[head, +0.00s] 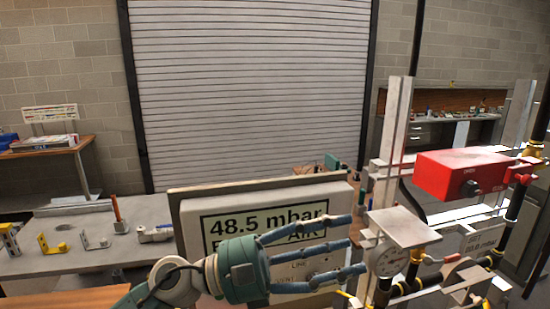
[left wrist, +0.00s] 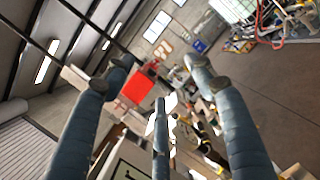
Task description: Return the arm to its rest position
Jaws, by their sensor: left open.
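My left gripper (head: 345,248) comes in from the lower left of the head view, with its teal body and three blue-grey fingers stretched to the right. The fingers are spread open and empty. They are in front of a white gauge panel (head: 195,225) whose display reads "48.5 mbar" and "AIR"; I cannot tell whether they touch it. The left wrist view shows the same open fingers (left wrist: 157,85) with nothing between them. My right gripper is not in either view.
A red box marked OPEN (head: 440,172), a round dial gauge (head: 391,261) and piping stand right of the fingers. A grey bench (head: 60,262) with brackets is at left. A roller shutter (head: 250,90) is behind. Open floor (left wrist: 275,90) shows in the wrist view.

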